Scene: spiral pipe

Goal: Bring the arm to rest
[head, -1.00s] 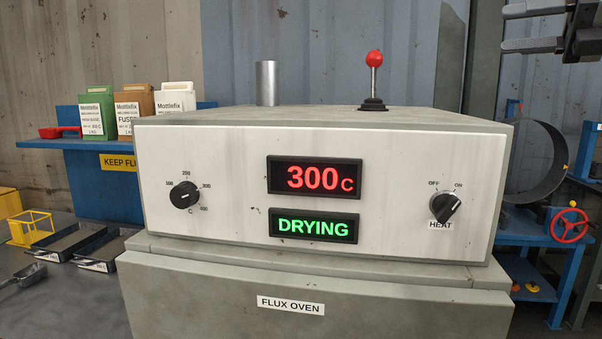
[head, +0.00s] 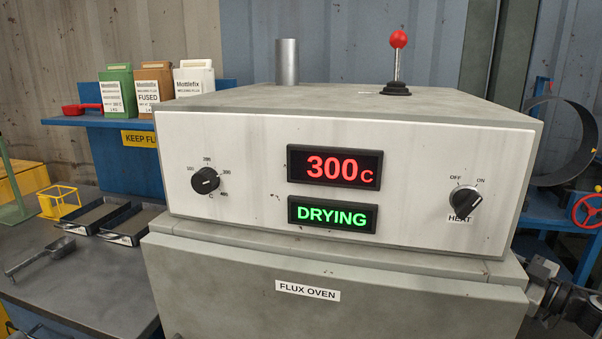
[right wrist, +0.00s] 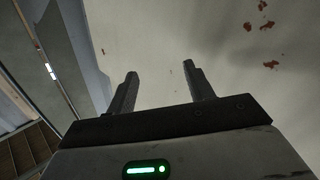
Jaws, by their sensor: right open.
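My right gripper (right wrist: 161,77) shows in the right wrist view, open, its two dark fingers apart with nothing between them. A pale grey surface with reddish-brown specks lies beyond the fingers; its distance is unclear. In the head view, part of my right arm (head: 572,303) shows at the lower right, beside the right side of the flux oven (head: 210,280); I cannot make out its fingertips there. I cannot make out my left gripper in the head view.
The oven's red display (head: 335,166) reads 300 C and its green display (head: 333,214) reads DRYING. The heat knob (head: 464,202) points towards ON. A red-knobbed lever (head: 398,40) stands on top. Trays (head: 122,228) and a scoop (head: 40,258) lie on the left bench.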

